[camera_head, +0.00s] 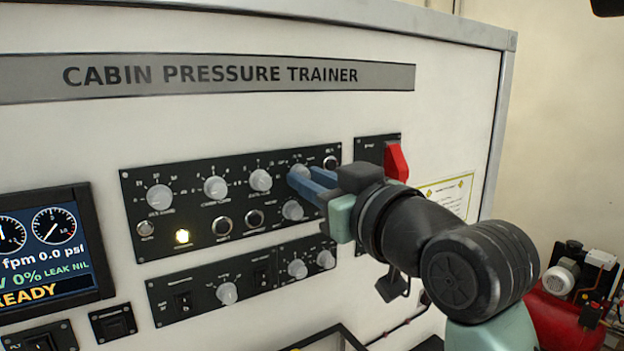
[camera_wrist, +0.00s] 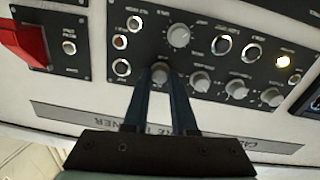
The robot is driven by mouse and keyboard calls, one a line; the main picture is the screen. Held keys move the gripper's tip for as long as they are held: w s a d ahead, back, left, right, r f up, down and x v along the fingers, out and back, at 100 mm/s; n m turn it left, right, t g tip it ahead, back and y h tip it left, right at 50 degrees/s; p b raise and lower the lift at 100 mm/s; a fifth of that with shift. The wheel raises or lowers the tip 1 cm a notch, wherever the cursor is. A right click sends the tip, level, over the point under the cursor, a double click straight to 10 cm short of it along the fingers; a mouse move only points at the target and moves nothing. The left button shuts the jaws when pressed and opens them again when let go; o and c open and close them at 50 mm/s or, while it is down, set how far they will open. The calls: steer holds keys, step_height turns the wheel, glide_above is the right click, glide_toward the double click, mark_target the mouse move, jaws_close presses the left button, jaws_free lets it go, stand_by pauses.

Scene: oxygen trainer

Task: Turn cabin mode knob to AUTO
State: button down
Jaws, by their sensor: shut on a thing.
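The wrist view, which is upside down, shows the same knob (camera_wrist: 160,72) between the two fingertips (camera_wrist: 162,88). The fingers hide its sides and part of its scale. The labels around it are too small to read, so I cannot tell its name or which position it points to.
Another grey knob (camera_head: 292,210) sits just below the held one. More knobs, such as this one (camera_head: 260,180), line the row to the left. A red switch handle (camera_head: 396,162) sticks out close to the right of my gripper.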

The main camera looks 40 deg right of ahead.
steer(key=shift+f+n+b, duration=0.1)
steer(key=shift+n+b, duration=0.3)
steer(key=shift+b, duration=0.2)
steer(key=n+b, duration=1.4)
steer(key=n, duration=0.5)
steer(key=shift+n+y, duration=0.3)
steer(key=c, duration=0.7)
jaws_free()
